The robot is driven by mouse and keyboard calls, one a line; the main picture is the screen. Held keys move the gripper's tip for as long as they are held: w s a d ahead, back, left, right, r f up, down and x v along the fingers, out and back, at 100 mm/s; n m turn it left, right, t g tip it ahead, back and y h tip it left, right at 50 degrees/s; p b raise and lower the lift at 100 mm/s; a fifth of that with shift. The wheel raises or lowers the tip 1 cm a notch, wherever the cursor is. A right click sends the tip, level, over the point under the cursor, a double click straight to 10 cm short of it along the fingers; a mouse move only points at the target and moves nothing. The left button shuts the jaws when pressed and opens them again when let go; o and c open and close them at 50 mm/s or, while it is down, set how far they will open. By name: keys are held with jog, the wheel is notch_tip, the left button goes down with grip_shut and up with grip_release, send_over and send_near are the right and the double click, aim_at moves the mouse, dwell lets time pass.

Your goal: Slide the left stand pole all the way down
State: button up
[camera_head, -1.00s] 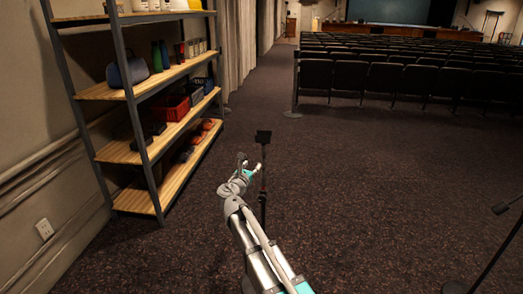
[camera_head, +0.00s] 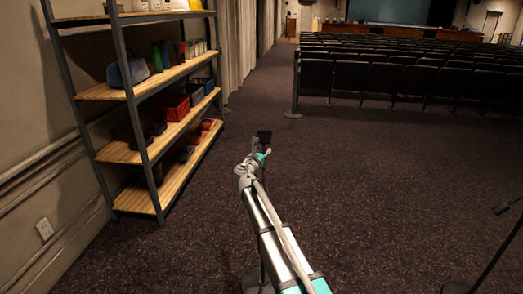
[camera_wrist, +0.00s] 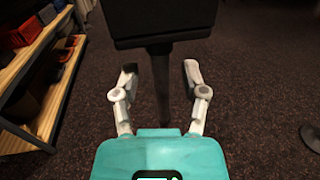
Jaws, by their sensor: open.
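The left stand shows in the wrist view as a dark upright pole (camera_wrist: 161,92) with a wide black plate (camera_wrist: 162,22) on top. My gripper (camera_wrist: 160,72) is open, with one light finger on each side of the pole just below the plate. A gap shows between each finger and the pole. In the head view the black top (camera_head: 264,135) shows just past my gripper (camera_head: 260,153). My arm hides most of the pole there, and part of the round base (camera_head: 254,281) shows at the bottom.
A second stand (camera_head: 492,262) is at the lower right. A shelf unit (camera_head: 165,137) with several bins and bottles stands at the left. Rows of dark seats (camera_head: 405,75) fill the back right. The carpet (camera_head: 375,190) between is clear.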

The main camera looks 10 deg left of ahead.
jog(key=shift+x, duration=0.8)
jog(key=shift+c, duration=0.3)
grip_shut()
